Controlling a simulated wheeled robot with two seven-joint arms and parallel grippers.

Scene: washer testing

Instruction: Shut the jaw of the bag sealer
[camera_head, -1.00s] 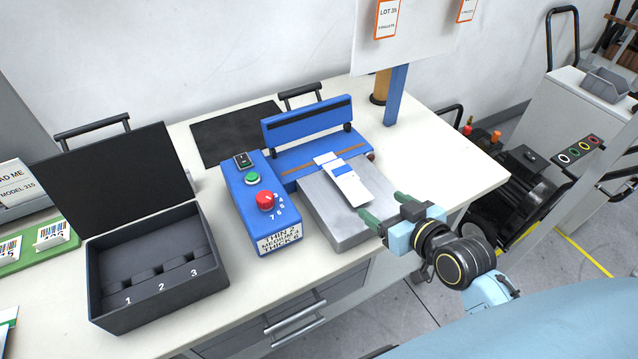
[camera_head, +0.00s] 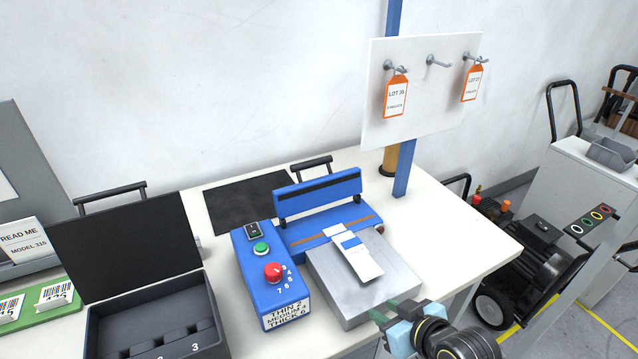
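The blue bag sealer (camera_head: 330,233) stands on the bench. Its jaw (camera_head: 318,196) is raised, with a gap above the lower bar and its brown strip. A white bag with a blue patch (camera_head: 362,262) lies on the sealer's silver plate (camera_head: 345,297), its far end reaching the brown strip. The blue control box (camera_head: 262,272) has a green button (camera_head: 261,249) and a red knob (camera_head: 274,272). My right gripper (camera_head: 393,311) is at the near right corner of the plate, its green fingertips apart and nothing between them. My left gripper is out of view.
An open black case (camera_head: 150,310) with numbered slots is at left. A dark mat (camera_head: 248,200) lies behind the sealer. A white board with hooks and two orange lot tags (camera_head: 397,95) hangs from a blue post (camera_head: 404,168). The bench is clear to the right.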

